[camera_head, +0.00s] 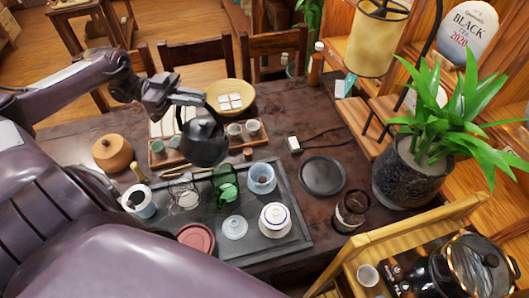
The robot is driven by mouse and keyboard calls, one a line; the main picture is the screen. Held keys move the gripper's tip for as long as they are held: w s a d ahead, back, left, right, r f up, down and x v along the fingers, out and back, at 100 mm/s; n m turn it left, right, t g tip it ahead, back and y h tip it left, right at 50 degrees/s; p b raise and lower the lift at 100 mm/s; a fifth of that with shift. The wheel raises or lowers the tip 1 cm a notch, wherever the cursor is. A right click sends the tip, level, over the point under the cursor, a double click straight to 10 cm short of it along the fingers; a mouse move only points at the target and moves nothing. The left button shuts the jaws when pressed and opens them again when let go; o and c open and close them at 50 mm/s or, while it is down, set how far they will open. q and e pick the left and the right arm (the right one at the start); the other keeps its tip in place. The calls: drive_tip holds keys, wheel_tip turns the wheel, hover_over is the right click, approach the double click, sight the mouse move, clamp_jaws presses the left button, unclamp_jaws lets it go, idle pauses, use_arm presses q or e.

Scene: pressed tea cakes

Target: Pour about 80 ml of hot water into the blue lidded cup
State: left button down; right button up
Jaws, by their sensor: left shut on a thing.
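My left gripper (187,98) is shut on a dark kettle (204,143), held over the back left part of the tea tray, in front of the small cups. Its spout and any water are not clear to me. A white lidded cup with blue bands (274,221) stands on a pale saucer near the front right of the dark tea tray (298,190); its lid appears to be on. The kettle is behind and left of this cup, well apart from it. My right gripper is not in view.
On the tray are a pale blue cup (261,179), a green glass vessel (226,184), a clear lid (234,227) and a red dish (196,237). A dark round plate (322,176), a dark glass (350,211) and a potted plant (412,168) stand to the right.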

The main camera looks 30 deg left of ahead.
use_arm(q)
drive_tip(key=shift+a+r, duration=0.15)
drive_tip(key=shift+s+r, duration=0.15)
drive_tip(key=shift+s, duration=0.25)
drive_tip(key=shift+w+d+r+p, duration=0.2)
drive_tip(key=shift+d+r+p, duration=0.25)
drive_tip(key=shift+p, duration=0.65)
drive_tip(key=d+p, duration=0.1)
drive_tip(key=p, duration=0.1)
drive_tip(key=d+r+y+p, duration=0.1)
drive_tip(key=p, duration=0.2)
drive_tip(key=w+d+y+p, duration=0.1)
drive_tip(key=p, duration=0.1)
drive_tip(key=shift+d+r+g, duration=0.15)
drive_tip(key=shift+r+g, duration=0.1)
drive_tip(key=shift+g, duration=0.05)
drive_tip(key=w+d+f+g+y+p, duration=0.1)
drive_tip(key=w+d+f+y+p, duration=0.1)
drive_tip(key=d, duration=0.3)
drive_tip(key=w+d+f+g+y+p, duration=0.1)
drive_tip(key=w+d+y+p, duration=0.1)
drive_tip(key=d, duration=0.4)
drive_tip(key=shift+f+y+p, duration=0.35)
drive_tip(key=shift+y+p, duration=0.25)
drive_tip(key=shift+y, duration=0.5)
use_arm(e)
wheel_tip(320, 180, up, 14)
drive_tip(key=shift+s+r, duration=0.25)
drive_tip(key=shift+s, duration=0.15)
